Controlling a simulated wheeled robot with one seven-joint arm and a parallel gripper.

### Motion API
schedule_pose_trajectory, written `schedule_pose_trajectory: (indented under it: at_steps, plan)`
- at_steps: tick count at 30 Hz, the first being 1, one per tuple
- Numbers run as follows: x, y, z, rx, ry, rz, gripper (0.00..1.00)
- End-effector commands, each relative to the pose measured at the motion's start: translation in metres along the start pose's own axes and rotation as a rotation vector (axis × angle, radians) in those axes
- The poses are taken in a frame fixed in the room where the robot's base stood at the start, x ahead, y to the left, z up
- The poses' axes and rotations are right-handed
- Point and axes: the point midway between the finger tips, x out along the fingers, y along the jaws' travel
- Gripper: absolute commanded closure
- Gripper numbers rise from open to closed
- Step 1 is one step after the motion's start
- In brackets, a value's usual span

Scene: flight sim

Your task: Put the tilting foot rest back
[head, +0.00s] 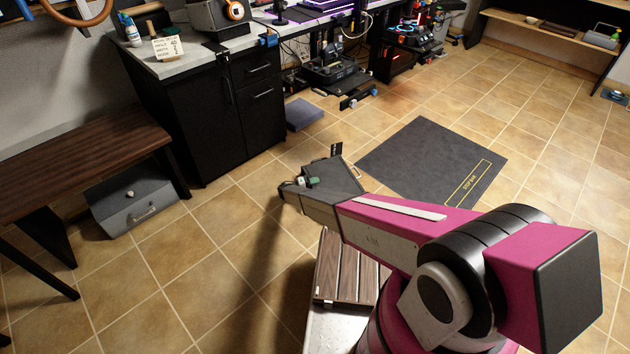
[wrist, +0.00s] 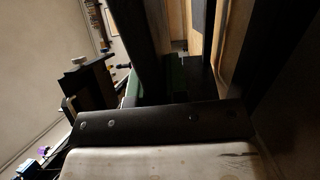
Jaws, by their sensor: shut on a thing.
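A dark grey flat panel (head: 338,172), which looks like the tilting foot rest, is at the far end of my arm in the head view, above the floor tiles. My gripper (head: 313,182) is at its near left side and is shut on it; the arm's end hides the fingers and much of the panel. A small black piece stands up at the panel's far edge. The wrist view is dark and close, with black bars, a green strip and a pale surface; I cannot tell the panel's outline there.
A black desk cabinet (head: 240,110) stands at the upper left, with a blue-grey block (head: 303,115) on the floor beside it. A wooden bench (head: 70,165) and grey drawer box (head: 135,200) are left. A dark mat (head: 420,160) lies right of the panel. Open tiles surround these.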

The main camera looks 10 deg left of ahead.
Motion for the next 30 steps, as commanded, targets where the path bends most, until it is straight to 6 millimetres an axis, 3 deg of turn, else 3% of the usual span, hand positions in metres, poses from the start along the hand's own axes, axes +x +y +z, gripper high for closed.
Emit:
schedule_pose_trajectory:
  at_steps: [15, 16, 18, 30]
  plan:
    - [-0.001, -0.01, 0.0, 0.0, 0.0, 0.009, 1.0]
    - [-0.001, -0.013, 0.0, -0.001, 0.0, 0.0, 0.82]
    - [-0.001, -0.013, 0.001, -0.001, 0.0, 0.0, 0.6]
    - [-0.005, -0.01, 0.0, -0.001, 0.001, 0.0, 0.6]
